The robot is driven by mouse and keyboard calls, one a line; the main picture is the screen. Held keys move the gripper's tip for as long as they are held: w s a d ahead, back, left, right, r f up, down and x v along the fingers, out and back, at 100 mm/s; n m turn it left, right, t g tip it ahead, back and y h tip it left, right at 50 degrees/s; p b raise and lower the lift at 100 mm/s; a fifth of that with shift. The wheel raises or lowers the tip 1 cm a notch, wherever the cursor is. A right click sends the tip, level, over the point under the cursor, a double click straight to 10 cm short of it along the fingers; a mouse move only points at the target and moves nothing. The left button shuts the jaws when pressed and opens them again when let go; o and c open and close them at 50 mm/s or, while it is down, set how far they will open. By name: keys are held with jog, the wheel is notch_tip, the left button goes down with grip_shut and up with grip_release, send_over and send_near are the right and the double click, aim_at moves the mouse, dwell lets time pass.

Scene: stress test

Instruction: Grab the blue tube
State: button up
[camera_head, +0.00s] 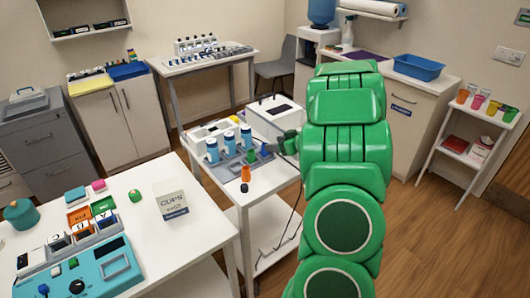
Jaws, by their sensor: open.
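Several blue-capped tubes stand upright in a rack on the white cart in the middle: a left tube (212,150), a middle tube (229,142) and a right tube (246,136). They are blue with pale bands. I cannot tell which single one is the blue tube. My gripper (284,143) is at the end of my green arm, small and partly hidden, to the right of the tubes and apart from them. It is open, and I see nothing held in it.
An orange bottle (245,174) stands at the cart's front. A white box-like device (275,120) stands behind my gripper. A table at left holds a teal device (85,275) and a cups box (171,200). A blue basin (418,67) sits on the back-right counter.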

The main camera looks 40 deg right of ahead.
jog(key=shift+s+f+x, duration=0.1)
jog(key=shift+f+x, duration=0.05)
jog(key=shift+x, duration=1)
jog(key=shift+s+f+x, duration=0.1)
jog(key=shift+f+x, duration=0.05)
jog(key=shift+x, duration=0.95)
jog(key=shift+s+f+x, duration=0.1)
jog(key=shift+f+x, duration=0.05)
jog(key=shift+x, duration=1)
jog(key=shift+a, duration=0.15)
jog(key=shift+c, duration=0.4)
jog(key=c, duration=1)
